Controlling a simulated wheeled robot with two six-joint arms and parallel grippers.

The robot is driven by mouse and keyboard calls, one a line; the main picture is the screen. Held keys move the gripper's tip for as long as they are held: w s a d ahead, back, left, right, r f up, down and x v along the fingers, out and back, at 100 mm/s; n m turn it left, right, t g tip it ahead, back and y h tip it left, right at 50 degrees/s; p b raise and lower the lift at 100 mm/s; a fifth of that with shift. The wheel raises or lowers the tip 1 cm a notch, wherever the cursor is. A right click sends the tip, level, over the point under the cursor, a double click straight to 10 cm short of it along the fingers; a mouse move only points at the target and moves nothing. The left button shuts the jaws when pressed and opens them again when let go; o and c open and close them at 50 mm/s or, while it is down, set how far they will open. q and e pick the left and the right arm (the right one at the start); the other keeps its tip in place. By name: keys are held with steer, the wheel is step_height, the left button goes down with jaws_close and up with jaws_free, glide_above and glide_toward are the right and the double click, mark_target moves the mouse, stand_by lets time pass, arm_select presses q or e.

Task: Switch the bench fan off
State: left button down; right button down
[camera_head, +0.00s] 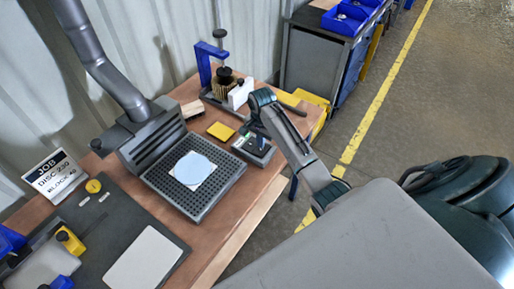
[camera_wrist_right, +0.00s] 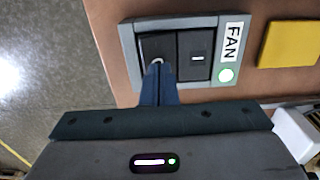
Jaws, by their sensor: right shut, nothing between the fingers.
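The fan switch box (camera_head: 262,157) sits on the wooden bench below my right gripper (camera_head: 259,137). The left rocker (camera_wrist_right: 156,46) bears a round mark, and the right rocker (camera_wrist_right: 197,57) bears a short bar mark. My right gripper (camera_wrist_right: 157,72) is shut and empty, its fingertips at the lower part of the round-marked rocker. I cannot tell whether they press it. My left gripper is not in view.
A slotted hood (camera_head: 153,138) on a duct stands behind a black perforated tray (camera_head: 218,190) with a pale round disc (camera_head: 192,169). A yellow block (camera_head: 220,131) lies close to the switch. A blue clamp stand (camera_head: 205,62) stands at the bench's far end.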

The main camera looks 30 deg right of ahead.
steer(key=shift+f, duration=0.85)
stand_by(0.3)
steer(key=shift+r+p, duration=0.6)
steer(key=shift+r, duration=2.95)
